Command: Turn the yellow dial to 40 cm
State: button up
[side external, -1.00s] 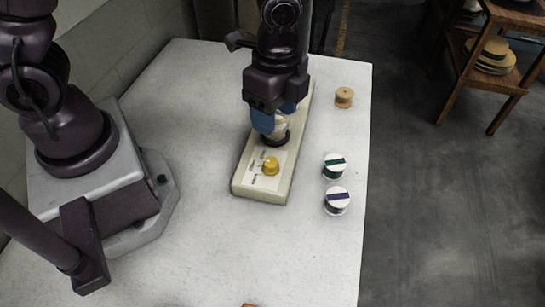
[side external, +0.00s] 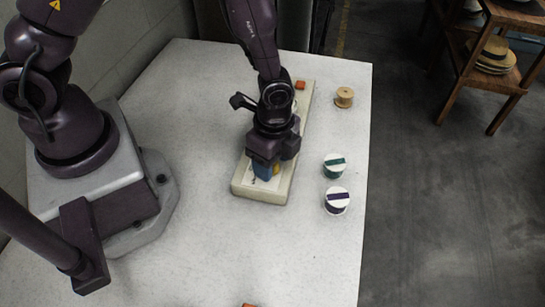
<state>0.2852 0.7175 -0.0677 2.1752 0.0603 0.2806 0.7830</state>
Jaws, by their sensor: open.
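The yellow dial (side external: 276,169) is on the near part of a long cream panel (side external: 262,192) on the table. Only a sliver of it shows, because my gripper covers the rest. My gripper (side external: 265,170) points down over the dial with its blue fingers apart, at or around the dial. Whether the fingers touch it is hidden. The dial's printed marks are mostly covered, so its setting cannot be read.
Right of the panel stand a tan spool (side external: 344,97), a spool with a green band (side external: 335,166) and one with a purple band (side external: 337,201). An orange piece (side external: 300,85) shows at the panel's far end. The table's (side external: 200,250) near part is mostly clear.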

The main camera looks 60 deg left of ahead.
jog(key=shift+c, duration=0.5)
jog(key=c, duration=0.8)
jog(key=shift+c, duration=0.2)
jog(key=shift+n, duration=0.4)
jog(key=n, duration=0.9)
jog(key=shift+a, duration=0.15)
jog(key=shift+n, duration=0.3)
jog(key=o, duration=0.9)
